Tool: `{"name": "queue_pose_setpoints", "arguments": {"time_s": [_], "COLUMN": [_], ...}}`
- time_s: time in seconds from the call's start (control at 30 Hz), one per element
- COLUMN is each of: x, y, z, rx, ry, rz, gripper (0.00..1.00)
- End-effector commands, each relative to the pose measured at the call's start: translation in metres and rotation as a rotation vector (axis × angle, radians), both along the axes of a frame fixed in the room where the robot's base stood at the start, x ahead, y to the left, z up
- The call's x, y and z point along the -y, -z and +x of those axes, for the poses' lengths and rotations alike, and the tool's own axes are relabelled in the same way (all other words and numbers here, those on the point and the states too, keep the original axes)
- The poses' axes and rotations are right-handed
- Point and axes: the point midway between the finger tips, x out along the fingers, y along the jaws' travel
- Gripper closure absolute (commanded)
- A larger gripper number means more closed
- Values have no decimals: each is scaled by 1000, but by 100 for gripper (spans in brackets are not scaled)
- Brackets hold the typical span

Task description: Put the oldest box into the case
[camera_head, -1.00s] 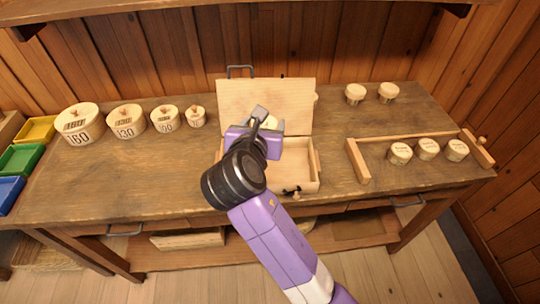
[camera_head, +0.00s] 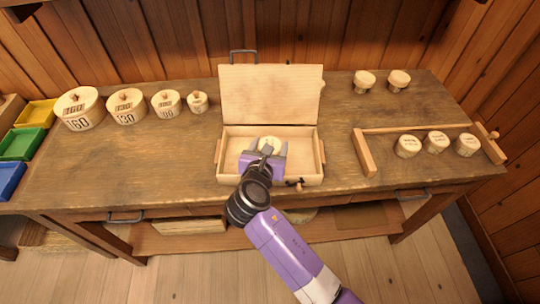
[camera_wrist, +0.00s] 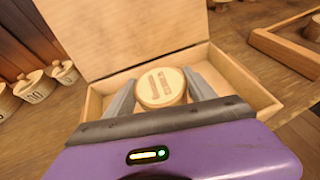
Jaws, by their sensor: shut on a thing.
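The open wooden case (camera_head: 312,150) stands on the workbench with its lid (camera_head: 270,95) raised at the back. My gripper (camera_head: 267,150) is over the inside of the case, shut on a small round pale box (camera_head: 269,143). In the wrist view the box (camera_wrist: 160,87) sits between the two grey fingers, with printed markings on its top that I cannot read. The case's walls (camera_wrist: 245,85) surround it in that view. I cannot tell whether the box touches the case floor.
Several larger numbered round boxes (camera_head: 128,107) stand in a row at left. Two small round boxes (camera_head: 364,82) stand at back right. Three more (camera_head: 436,142) stand by a wooden rack (camera_head: 364,153). Coloured bins (camera_head: 22,144) are at far left.

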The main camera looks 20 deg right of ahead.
Motion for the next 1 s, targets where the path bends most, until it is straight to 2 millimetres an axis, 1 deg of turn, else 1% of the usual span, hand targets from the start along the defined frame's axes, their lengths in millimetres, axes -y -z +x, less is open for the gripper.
{"name": "queue_pose_setpoints", "arguments": {"time_s": [0.17,0.3,0.4,0.83,0.87,0.9,0.93,0.97,1.0], "x": [0,0,0,0,0,0,0,0,0], "y": [14,35,45,51,50,50,50,50,50], "z": [0,0,0,0,0,0,0,0,0], "rx": [-1,-2,-1,1,2,2,2,1,1], "ry": [-1,-1,0,0,-1,-1,-1,0,0], "rz": [-2,-2,0,-1,1,1,1,0,0], "gripper": [76,76,76,76,31,23,17,15,15]}}
